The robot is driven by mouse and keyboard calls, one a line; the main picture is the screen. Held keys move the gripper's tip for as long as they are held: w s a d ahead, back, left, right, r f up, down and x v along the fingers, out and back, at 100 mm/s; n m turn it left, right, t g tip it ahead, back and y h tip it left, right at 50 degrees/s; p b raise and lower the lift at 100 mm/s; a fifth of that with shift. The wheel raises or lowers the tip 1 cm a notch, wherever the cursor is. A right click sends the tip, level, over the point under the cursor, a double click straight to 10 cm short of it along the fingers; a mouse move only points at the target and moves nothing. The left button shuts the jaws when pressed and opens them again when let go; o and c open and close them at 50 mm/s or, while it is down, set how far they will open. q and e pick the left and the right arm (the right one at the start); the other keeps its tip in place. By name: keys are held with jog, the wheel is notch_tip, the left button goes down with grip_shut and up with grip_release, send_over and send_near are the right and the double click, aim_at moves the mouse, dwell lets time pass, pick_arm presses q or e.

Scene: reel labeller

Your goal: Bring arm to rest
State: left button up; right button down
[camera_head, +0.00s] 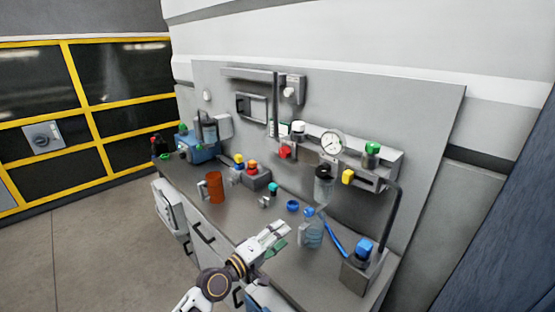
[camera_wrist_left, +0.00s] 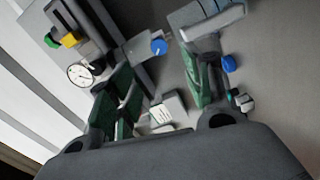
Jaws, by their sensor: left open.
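My left arm (camera_head: 218,283) reaches in from the bottom of the head view, its white and dark links angled up to the right. My left gripper (camera_head: 272,240) is over the front part of the grey workbench (camera_head: 230,224). In the left wrist view the gripper (camera_wrist_left: 158,92) has its green-padded fingers apart, with no object clearly held between them. Whether the fingers touch anything is hard to tell. My right gripper is not in view.
A round gauge (camera_head: 332,144) sits on the back panel. A blue-topped box (camera_head: 362,262) stands at right. Open floor (camera_head: 95,245) lies left.

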pick_arm(q)
jog(key=s+a+f+m+g+y, duration=0.2)
jog(key=s+a+f+m, duration=0.15)
jog(key=s+f, duration=0.2)
jog(key=s+a+f+m+g+y, duration=0.25)
jog(key=s+f+m, duration=0.2)
jog(key=s, duration=0.25)
jog(key=s+a+f+g+y, duration=0.2)
jog(key=s+a+f+y, duration=0.15)
jog(key=s+a, duration=0.4)
jog(key=s+a+f+g+y, duration=0.25)
jog(key=s+a+y, duration=0.3)
jog(key=a, duration=0.35)
jog(key=s+f+m+g, duration=0.1)
jog(key=s+f+g, duration=0.15)
jog(key=f, duration=2.95)
jog(key=s+a+f, duration=0.2)
jog(key=s+f, duration=0.8)
jog(key=s, duration=0.1)
jog(key=s+a+f, duration=0.2)
jog(key=s+f, duration=0.8)
jog(key=s, duration=0.2)
jog(key=shift+h, duration=0.35)
